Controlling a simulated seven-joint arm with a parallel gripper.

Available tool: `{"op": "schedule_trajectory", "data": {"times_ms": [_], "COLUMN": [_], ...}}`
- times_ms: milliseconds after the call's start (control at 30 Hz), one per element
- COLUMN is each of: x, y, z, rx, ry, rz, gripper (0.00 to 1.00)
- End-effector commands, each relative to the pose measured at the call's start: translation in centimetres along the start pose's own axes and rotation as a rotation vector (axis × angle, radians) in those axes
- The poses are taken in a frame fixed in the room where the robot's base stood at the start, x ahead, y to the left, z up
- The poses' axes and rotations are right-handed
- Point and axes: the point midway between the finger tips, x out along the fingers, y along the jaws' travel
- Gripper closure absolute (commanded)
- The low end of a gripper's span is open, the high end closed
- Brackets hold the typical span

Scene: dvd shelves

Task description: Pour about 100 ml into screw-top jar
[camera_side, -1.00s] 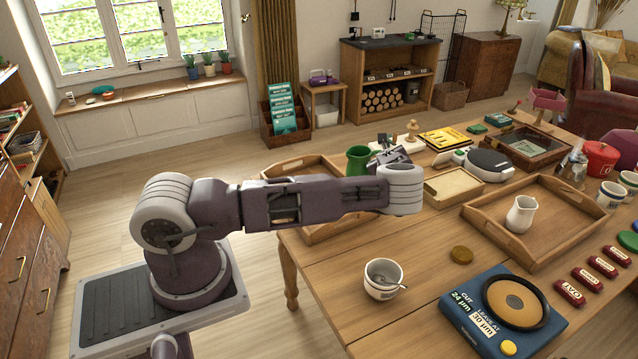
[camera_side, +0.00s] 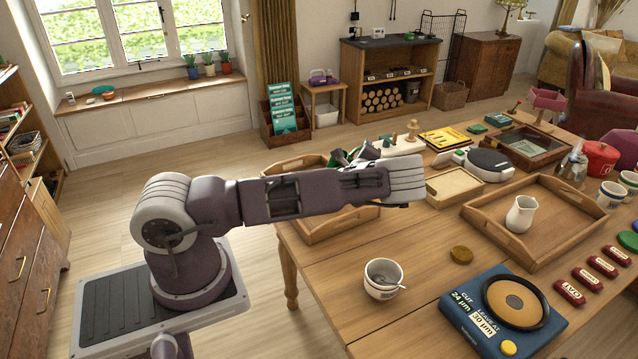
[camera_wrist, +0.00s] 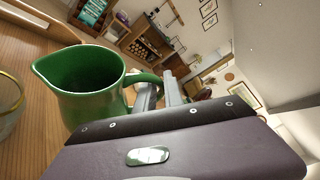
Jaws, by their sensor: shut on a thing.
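A green jug (camera_wrist: 85,85) shows large in the wrist view, with its spout to the left and its handle toward my gripper (camera_wrist: 160,92). My gripper is shut on the handle. The jug looks tilted toward its spout against the room; I see no liquid in it. At the left edge, a clear glass jar (camera_wrist: 9,112) with a gold-coloured rim is partly in view, just beyond the spout. I cannot tell how full it is. In the side view, my arm hides most of the jug (camera_side: 345,156) and the jar is not visible.
A wooden tray (camera_side: 330,226) lies under my arm. A tray (camera_side: 490,228) with a white pitcher (camera_side: 521,213) is at right.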

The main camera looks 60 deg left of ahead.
Motion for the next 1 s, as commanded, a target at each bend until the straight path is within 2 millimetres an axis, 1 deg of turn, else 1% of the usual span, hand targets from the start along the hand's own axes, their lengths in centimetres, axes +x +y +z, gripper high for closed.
{"op": "schedule_trajectory", "data": {"times_ms": [100, 300, 600, 1000], "x": [-0.5, -0.8, -1.1, -1.4], "y": [0.3, 0.2, -0.3, -0.7], "z": [0.9, 1.5, 2.4, 3.0], "rx": [-0.094, -0.165, -0.240, -0.297], "ry": [-0.018, -0.028, -0.041, -0.050], "rz": [-0.047, -0.083, -0.120, -0.148], "gripper": [1.00, 1.00, 1.00, 1.00]}}
